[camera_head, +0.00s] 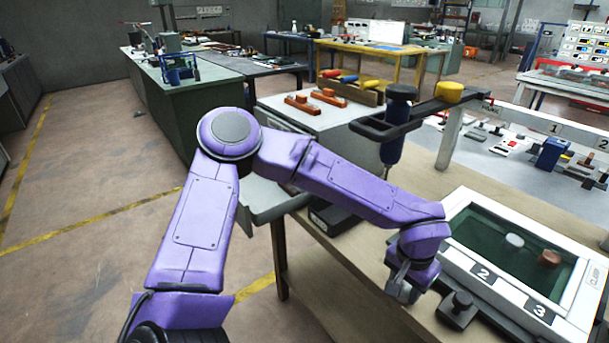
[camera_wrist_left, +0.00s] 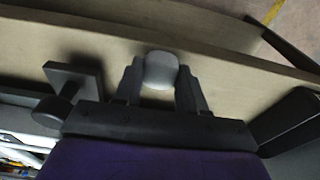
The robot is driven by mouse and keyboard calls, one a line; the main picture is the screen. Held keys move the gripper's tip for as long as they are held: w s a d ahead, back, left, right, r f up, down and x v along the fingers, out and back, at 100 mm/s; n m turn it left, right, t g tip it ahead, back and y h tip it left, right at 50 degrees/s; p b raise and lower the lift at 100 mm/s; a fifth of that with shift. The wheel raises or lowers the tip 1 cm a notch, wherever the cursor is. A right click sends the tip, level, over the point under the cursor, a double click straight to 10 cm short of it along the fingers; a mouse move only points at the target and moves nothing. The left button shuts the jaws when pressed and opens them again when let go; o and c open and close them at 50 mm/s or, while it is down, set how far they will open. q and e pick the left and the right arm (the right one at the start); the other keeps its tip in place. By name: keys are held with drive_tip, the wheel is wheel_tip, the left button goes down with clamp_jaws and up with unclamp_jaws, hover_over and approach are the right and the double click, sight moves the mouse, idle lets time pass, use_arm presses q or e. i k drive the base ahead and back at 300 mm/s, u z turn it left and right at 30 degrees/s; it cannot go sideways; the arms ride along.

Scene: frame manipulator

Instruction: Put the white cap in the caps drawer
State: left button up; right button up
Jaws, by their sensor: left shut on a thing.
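My left gripper (camera_head: 404,284) is low over the front edge of the wooden table, left of the green-lined tray. In the left wrist view its two fingers (camera_wrist_left: 160,82) are shut on a pale grey-white cap (camera_wrist_left: 160,70), which sits between the fingertips above the table. In the head view the cap is hidden by the gripper. A pale drawer (camera_head: 270,203) stands out from the grey cabinet, behind my left forearm; its label and inside cannot be made out, so I cannot tell if it is the caps drawer. My right gripper is out of view.
The white-framed tray (camera_head: 466,202) holds a pale disc (camera_head: 514,241) and a brown disc (camera_head: 549,258). A black block with a knob (camera_head: 460,303) is close right of my gripper. A blue-handled screwdriver (camera_head: 398,128) hangs in a dark holder behind my forearm.

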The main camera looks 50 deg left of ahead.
sight(253, 192)
drive_tip(key=k, duration=1.25)
drive_tip(key=u, duration=0.55)
drive_tip(key=i, duration=0.55)
drive_tip(key=u, duration=0.7)
drive_tip(key=i, duration=0.55)
drive_tip(key=z, duration=0.05)
